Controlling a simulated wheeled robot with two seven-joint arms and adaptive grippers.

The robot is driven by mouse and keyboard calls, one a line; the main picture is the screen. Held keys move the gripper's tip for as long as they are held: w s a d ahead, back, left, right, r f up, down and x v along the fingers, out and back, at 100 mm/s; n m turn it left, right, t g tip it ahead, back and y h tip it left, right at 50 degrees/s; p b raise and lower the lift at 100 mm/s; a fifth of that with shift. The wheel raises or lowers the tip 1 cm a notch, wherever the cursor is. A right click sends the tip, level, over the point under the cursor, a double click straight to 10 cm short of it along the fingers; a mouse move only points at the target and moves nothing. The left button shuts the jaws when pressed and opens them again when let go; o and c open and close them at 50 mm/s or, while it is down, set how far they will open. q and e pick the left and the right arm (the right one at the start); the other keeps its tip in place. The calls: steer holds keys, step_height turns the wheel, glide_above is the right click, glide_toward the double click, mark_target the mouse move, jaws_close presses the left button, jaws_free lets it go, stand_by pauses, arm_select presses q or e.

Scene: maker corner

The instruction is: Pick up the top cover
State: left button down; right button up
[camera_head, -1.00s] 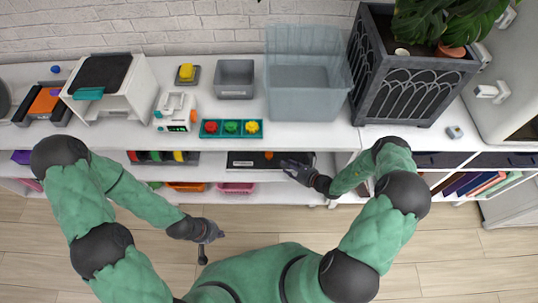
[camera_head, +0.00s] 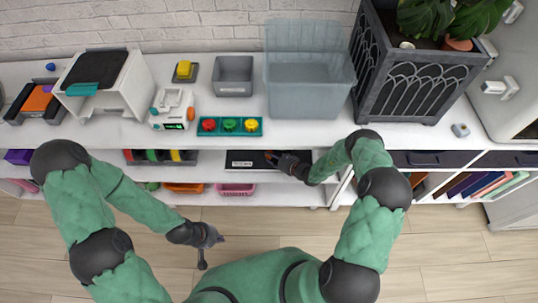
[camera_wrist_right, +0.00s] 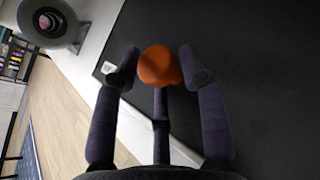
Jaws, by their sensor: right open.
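The top cover looks to be the dark flat panel (camera_head: 239,156) on the shelf below the counter, with a white label near its front edge. In the right wrist view the dark panel (camera_wrist_right: 265,75) fills the right side, and an orange knob (camera_wrist_right: 159,66) stands on it. My right gripper (camera_head: 276,158) is at the panel's right part; in the wrist view its open fingers (camera_wrist_right: 157,68) are on either side of the knob, with no clear grip. My left gripper (camera_head: 211,249) hangs over the floor, away from the shelf; its opening is unclear.
On the counter above stand a clear bin (camera_head: 305,100), a grey box (camera_head: 233,80), a tray with three coloured knobs (camera_head: 230,134) and a dark planter (camera_head: 415,85). A spool rack (camera_head: 160,157) is left of the panel. Coloured bins sit below.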

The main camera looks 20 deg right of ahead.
jaws_close()
steer(key=shift+r, duration=0.2)
